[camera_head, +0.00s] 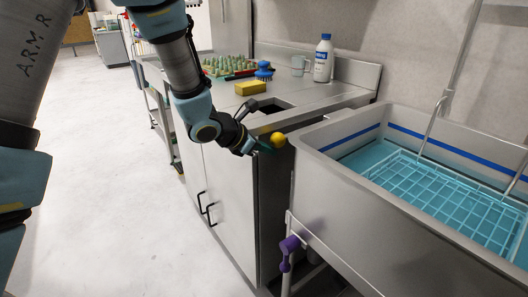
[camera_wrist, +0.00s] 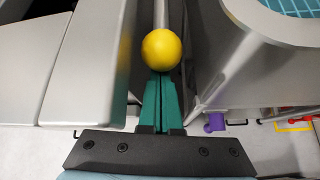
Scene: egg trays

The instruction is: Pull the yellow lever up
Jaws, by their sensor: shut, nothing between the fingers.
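The yellow lever's ball knob (camera_head: 278,140) shows in the head view between the counter's front corner and the sink. In the wrist view the yellow ball (camera_wrist: 162,49) sits on a grey rod (camera_wrist: 161,14) right at the tips of my fingers. My gripper (camera_head: 262,146) is at the ball's left side in the head view. Its green fingers (camera_wrist: 164,84) are shut together with nothing between them. The fingertips appear under or against the ball; whether they touch it I cannot tell. Most of the lever's rod is hidden in the head view.
A steel sink (camera_head: 345,200) with a blue rack (camera_head: 450,185) stands right of the lever. A purple valve handle (camera_head: 288,247) hangs below the sink.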

